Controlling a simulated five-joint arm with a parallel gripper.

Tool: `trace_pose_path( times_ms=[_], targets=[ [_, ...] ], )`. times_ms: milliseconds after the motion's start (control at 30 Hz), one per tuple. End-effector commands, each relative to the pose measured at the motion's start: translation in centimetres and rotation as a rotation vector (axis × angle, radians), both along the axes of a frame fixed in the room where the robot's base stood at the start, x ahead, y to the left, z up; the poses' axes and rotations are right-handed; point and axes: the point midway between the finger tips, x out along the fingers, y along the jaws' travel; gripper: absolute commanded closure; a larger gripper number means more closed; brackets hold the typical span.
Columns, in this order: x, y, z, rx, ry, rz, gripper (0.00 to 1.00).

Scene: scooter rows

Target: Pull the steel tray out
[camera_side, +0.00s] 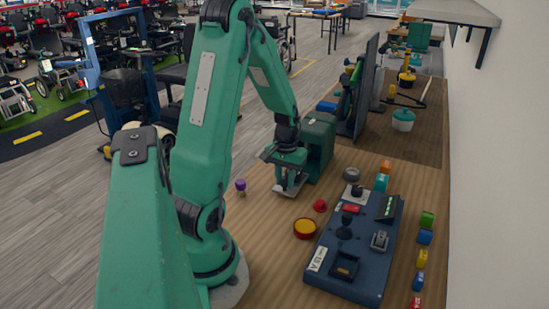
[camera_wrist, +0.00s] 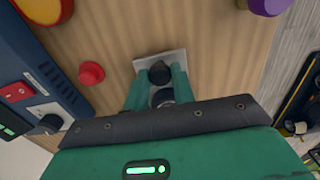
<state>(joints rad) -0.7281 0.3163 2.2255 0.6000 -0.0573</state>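A pale grey steel tray (camera_side: 291,188) sits low at the base of a green box-shaped machine (camera_side: 320,144) on the wooden table. Its light plate also shows in the wrist view (camera_wrist: 174,60). My gripper (camera_side: 286,181) points down at the tray, in front of the machine. In the wrist view its two green fingers (camera_wrist: 160,76) are over the tray's edge, with a dark rounded part between them. I cannot tell whether they press on it. The rest of the tray is hidden by the gripper.
A dark blue control panel (camera_side: 368,238) with a joystick stands to the right. A red dome (camera_side: 320,206) and a yellow-red button (camera_side: 305,228) lie between. A purple knob (camera_side: 240,185) is left of the tray. Several coloured blocks line the right edge. The table before the tray is bare.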

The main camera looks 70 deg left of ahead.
Motion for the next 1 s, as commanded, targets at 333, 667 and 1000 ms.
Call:
trace_pose_path(
  times_ms=[333,667,1000],
  targets=[
    [0.0,0.0,0.0,0.0,0.0,0.0,0.86],
    [-0.2,-0.2,0.1,0.001,-0.001,0.0,0.86],
    [-1.2,-1.2,0.1,0.0,0.0,0.0,0.86]
  ],
)
